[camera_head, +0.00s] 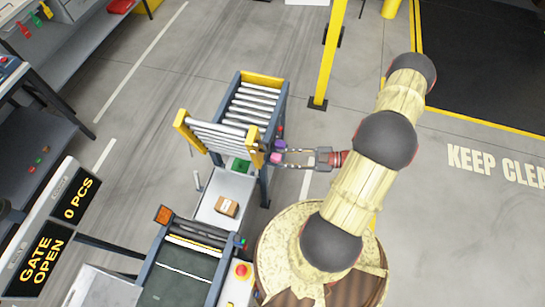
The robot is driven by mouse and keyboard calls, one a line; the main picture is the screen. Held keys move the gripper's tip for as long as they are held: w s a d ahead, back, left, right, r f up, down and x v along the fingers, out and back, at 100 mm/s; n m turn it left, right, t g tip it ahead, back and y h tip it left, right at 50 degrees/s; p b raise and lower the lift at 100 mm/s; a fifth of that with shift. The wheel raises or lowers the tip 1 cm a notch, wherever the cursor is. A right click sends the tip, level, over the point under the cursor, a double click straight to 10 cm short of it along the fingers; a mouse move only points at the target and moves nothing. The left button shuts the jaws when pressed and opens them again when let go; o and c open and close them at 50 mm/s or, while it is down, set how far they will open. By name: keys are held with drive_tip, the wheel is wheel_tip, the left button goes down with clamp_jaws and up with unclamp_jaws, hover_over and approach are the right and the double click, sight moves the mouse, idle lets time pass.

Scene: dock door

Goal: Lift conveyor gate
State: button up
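The conveyor gate (222,137) is a short section of grey rollers between yellow side plates. It sits raised and tilted between the far roller conveyor (281,104) and the near belt conveyor (177,276). My gripper (279,152) reaches in from the right, its fingertips close beside the gate's right yellow plate. Small purple and pink parts show at the fingertips. Whether the fingers touch or hold anything there is too small to tell. A display (45,255) at lower left reads "GATE OPEN" and "0 PCS".
A small brown box (227,206) lies on the grey surface below the gate. A yellow post (326,60) rises behind. Benches (45,130) stand at left. Floor to the right is clear.

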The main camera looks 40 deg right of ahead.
drive_tip(key=shift+v, duration=2.05)
drive_tip(key=shift+c, duration=0.3)
